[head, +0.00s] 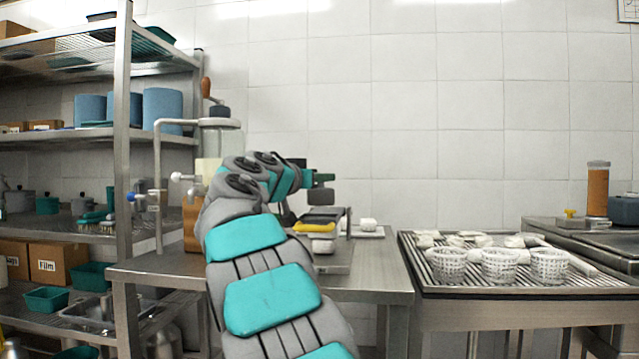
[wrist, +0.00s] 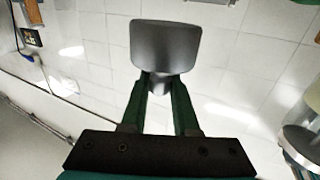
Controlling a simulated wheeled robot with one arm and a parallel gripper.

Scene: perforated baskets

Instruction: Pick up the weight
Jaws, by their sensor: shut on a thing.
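The weight (wrist: 165,45) is a smooth dark grey piece with a broad, rounded outer end and a narrower part toward my fingers. In the wrist view my gripper (wrist: 161,84) has its two dark green fingers shut on that narrower part. In the head view my gripper (head: 318,184) is raised above the steel table, at the end of my bent arm.
Below my gripper, the steel table (head: 378,291) carries a yellow item (head: 314,227) and a small white piece (head: 368,224). Right, white perforated baskets (head: 499,265) stand on a ribbed tray (head: 440,287). A loaded shelf rack (head: 123,150) stands left. The air right of my gripper is clear.

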